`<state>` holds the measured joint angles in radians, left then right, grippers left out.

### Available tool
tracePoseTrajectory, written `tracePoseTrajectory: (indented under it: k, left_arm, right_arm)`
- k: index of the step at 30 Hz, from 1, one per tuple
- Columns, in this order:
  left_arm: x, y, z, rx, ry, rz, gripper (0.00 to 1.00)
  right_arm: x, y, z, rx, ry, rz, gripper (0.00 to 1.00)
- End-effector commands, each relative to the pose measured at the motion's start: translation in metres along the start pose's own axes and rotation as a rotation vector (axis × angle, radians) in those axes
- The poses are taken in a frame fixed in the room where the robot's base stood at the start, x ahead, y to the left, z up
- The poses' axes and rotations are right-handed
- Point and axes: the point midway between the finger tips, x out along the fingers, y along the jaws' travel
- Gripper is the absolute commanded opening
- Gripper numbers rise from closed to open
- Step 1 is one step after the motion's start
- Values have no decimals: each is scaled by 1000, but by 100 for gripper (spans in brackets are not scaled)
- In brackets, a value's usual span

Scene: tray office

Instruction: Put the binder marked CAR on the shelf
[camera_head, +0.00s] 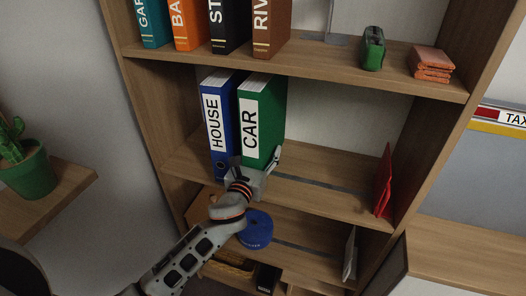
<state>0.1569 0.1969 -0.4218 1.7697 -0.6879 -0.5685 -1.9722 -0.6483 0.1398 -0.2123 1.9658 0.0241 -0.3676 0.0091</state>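The green binder (261,112) marked CAR stands upright on the middle shelf board (318,196), right beside the blue binder (219,122) marked HOUSE. Its spine faces me. My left gripper (257,158) is at the lower end of the CAR spine, with one finger on each side of it. The gripper hides the binder's bottom edge. I cannot tell whether the fingers press on the binder or stand slightly apart from it. My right gripper is not in view.
A red upright item (383,182) stands at the middle shelf's right. Blue tape (257,230) lies below. A potted cactus (27,172) is left.

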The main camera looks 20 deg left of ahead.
Motion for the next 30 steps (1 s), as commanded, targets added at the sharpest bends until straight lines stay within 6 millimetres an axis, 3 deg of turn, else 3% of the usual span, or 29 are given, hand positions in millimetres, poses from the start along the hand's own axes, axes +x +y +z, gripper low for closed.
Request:
tracePoseTrajectory:
  k: [11, 14, 30]
  left_arm:
    - [0, 0, 3, 0, -1, 0, 54]
    - [-9, 0, 1, 0, 0, -1, 54]
    - [-106, 0, 0, 0, 1, -1, 54]
  right_arm:
    - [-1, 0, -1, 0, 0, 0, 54]
    - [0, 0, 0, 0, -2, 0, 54]
    - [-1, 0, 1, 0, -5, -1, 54]
